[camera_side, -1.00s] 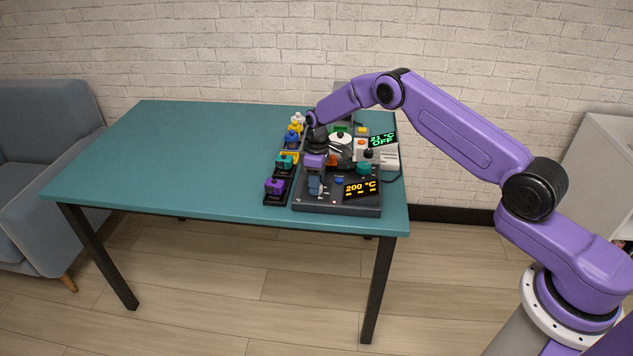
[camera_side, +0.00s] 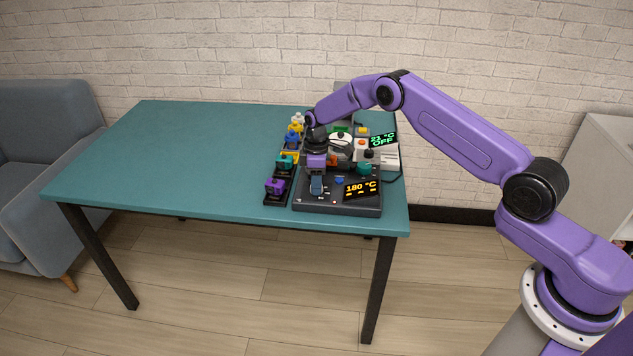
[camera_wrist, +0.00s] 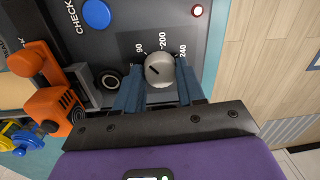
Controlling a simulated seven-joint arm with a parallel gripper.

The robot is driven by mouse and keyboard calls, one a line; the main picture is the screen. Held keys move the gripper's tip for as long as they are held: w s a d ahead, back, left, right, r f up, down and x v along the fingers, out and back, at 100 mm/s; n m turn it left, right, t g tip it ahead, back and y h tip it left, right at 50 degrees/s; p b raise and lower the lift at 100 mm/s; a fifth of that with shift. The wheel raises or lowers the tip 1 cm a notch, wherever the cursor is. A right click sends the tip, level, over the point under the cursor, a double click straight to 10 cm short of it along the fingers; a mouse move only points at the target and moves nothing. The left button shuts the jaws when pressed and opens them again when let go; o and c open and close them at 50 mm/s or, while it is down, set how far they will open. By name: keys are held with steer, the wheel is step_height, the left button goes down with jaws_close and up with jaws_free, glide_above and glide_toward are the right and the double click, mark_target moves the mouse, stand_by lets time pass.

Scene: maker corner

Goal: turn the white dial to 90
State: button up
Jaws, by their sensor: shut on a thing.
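The white dial (camera_wrist: 160,66) sits on a dark panel in the wrist view, with the marks 90, 200 and 240 printed around its far side. Its short dark pointer line tilts toward the upper left, on the side of the 90 mark. My gripper (camera_wrist: 158,75) is shut on the dial, one blue finger on each side. In the side view my gripper (camera_side: 316,184) points down at the front left of the dark device (camera_side: 335,204) and hides the dial. The device's amber display (camera_side: 360,188) reads 180 °C.
A purple block (camera_side: 275,186) and a teal one (camera_side: 287,162) stand left of the device. A second display (camera_side: 383,141) reads 21 °C OFF. The table's left side (camera_side: 180,160) is clear.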

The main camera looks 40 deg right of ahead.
steer(key=o, duration=1.1)
steer(key=shift+c, duration=0.2)
steer(key=shift+r, duration=0.1)
step_height(320, 180, up, 17)
steer(key=shift+w+d+r, duration=0.15)
steer(key=shift+w+d, duration=0.2)
steer(key=shift+w, duration=0.1)
steer(key=shift+a, duration=0.1)
